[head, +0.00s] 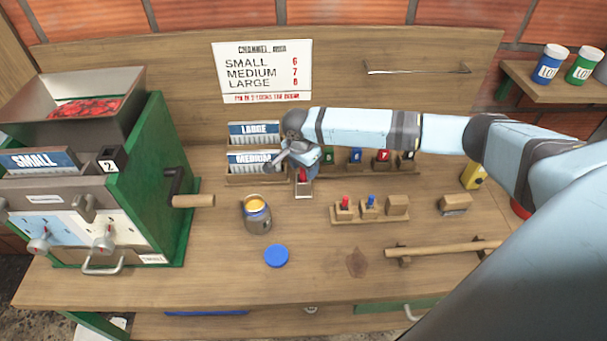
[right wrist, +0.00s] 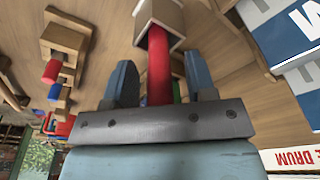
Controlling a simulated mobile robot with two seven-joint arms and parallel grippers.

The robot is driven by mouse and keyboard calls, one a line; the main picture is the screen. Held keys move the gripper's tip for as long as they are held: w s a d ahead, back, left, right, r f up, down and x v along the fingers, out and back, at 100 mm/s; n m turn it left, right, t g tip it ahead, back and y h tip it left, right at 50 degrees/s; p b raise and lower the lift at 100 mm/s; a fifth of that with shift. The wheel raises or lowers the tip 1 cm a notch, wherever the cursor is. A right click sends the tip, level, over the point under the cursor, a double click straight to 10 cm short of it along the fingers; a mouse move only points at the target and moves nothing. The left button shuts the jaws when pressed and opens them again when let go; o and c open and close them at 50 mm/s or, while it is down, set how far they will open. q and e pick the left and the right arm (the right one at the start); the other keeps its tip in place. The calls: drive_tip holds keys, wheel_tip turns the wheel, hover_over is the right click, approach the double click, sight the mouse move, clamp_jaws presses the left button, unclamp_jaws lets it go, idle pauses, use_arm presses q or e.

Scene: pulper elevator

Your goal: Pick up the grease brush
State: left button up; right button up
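A red handle (right wrist: 158,65) rises from a small pale, box-like holder (right wrist: 165,14) on the bench. It looks like the grease brush, but its bristles are hidden. In the head view the holder (head: 304,191) is just below my right gripper (head: 285,158). In the right wrist view my right gripper (right wrist: 158,85) is open, one finger on each side of the red handle, with gaps visible. An open tin of yellow grease (head: 257,214) stands to the left and nearer. Its blue lid (head: 276,256) lies in front. My left gripper is not in view.
A green machine with a hopper (head: 75,110) stands at the left. LARGE and MEDIUM trays (head: 255,180) are behind my gripper. A peg rack (head: 370,214) and a wooden bar (head: 445,249) are to the right. The front bench middle is mostly clear.

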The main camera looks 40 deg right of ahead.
clamp_jaws()
wheel_tip(320, 180, up, 20)
drive_tip(key=b, duration=0.1)
drive_tip(key=c, duration=0.5)
unclamp_jaws()
clamp_jaws()
